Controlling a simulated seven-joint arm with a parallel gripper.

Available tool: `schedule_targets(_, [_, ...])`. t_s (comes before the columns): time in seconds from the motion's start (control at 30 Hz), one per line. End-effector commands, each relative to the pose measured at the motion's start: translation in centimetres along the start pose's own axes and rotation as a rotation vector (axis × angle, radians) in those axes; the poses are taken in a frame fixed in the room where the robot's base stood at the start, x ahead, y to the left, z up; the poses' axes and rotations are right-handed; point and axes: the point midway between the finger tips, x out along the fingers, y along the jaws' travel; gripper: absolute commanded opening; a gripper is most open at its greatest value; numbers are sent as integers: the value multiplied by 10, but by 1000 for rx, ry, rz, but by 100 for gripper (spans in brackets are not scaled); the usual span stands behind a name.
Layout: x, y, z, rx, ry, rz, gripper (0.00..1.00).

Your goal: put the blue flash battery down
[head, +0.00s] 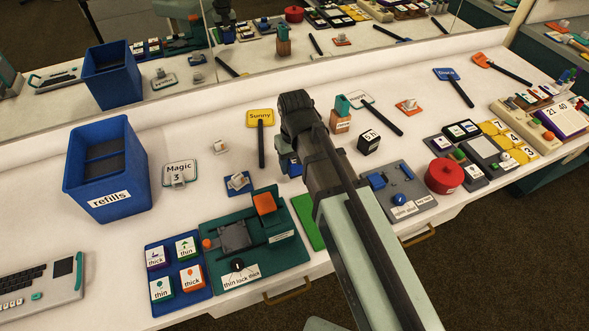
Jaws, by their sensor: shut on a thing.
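My gripper (287,148) points down over the middle of the white table, mostly hidden behind my own arm link. It is shut on a small blue block (293,168), which I take for the blue flash battery. Only part of the block shows beside the arm, so its label is hidden. I cannot tell whether its underside touches the table. Another blue block (376,181) sits on a grey tray (420,188) to the right of my arm.
A green pad (307,224) is partly covered by my arm. A dark green device (254,252) stands left of it. A blue refills bin (107,170) stands at the left. A black block (369,142) and a red round tin (444,176) are at the right. A mirror runs along the back.

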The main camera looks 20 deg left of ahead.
Motion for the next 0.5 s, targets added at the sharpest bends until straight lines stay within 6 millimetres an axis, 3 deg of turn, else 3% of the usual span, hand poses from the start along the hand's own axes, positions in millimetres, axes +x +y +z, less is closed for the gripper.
schedule_targets(0.23, [28, 0, 1, 0, -2, 0, 12])
schedule_targets(0.5, [33, 0, 0, 0, 0, 0, 12])
